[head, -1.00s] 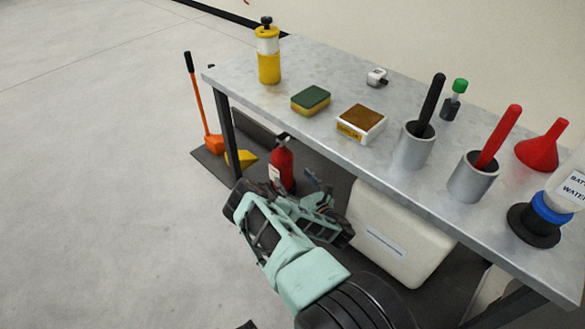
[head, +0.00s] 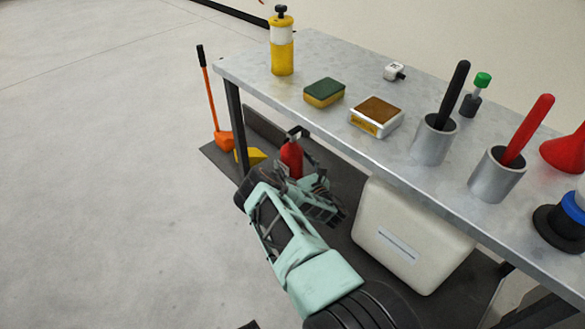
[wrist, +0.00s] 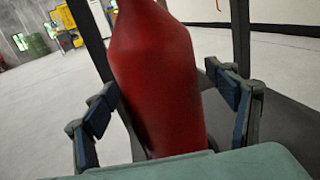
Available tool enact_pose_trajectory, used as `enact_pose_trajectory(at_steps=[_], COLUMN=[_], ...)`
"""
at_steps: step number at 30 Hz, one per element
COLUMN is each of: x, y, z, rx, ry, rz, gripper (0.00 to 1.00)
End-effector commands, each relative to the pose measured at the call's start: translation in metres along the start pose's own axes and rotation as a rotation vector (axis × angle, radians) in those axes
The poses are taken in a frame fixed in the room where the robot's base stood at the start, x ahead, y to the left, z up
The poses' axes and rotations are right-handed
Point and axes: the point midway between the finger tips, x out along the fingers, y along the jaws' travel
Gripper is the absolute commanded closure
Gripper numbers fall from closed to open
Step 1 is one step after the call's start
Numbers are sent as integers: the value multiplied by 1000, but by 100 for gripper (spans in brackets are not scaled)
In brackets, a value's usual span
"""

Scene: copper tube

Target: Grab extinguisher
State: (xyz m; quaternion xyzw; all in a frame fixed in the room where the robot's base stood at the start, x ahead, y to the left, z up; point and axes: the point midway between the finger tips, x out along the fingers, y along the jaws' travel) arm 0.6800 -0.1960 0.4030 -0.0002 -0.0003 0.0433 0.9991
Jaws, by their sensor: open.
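The red fire extinguisher (head: 291,158) stands under the metal table, near its left leg, in the head view. My arm hides its lower part. In the wrist view the red extinguisher body (wrist: 158,75) fills the middle, slightly tilted in the picture. My gripper (wrist: 165,105) is open, with one finger on each side of the body. A gap shows at the right finger; the left finger is very close to the body, and I cannot tell if it touches. In the head view my gripper (head: 304,152) is at the extinguisher, partly hidden by my own arm.
The metal table (head: 330,60) stands above, its left leg (head: 236,125) close by. A white container (head: 400,245) is to the right under it. An orange-handled tool (head: 211,100) and a yellow item (head: 252,156) are to the left. Open floor lies left.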

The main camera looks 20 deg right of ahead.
Motion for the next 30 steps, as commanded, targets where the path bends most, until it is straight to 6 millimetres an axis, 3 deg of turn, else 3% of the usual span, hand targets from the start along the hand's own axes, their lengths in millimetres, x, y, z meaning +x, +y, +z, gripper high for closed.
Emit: enact_pose_trajectory(at_steps=[9, 30], x=[5, 5], y=[0, 0], z=[0, 0], rx=[0, 1], ry=[1, 1], rz=[0, 0], gripper=[23, 100])
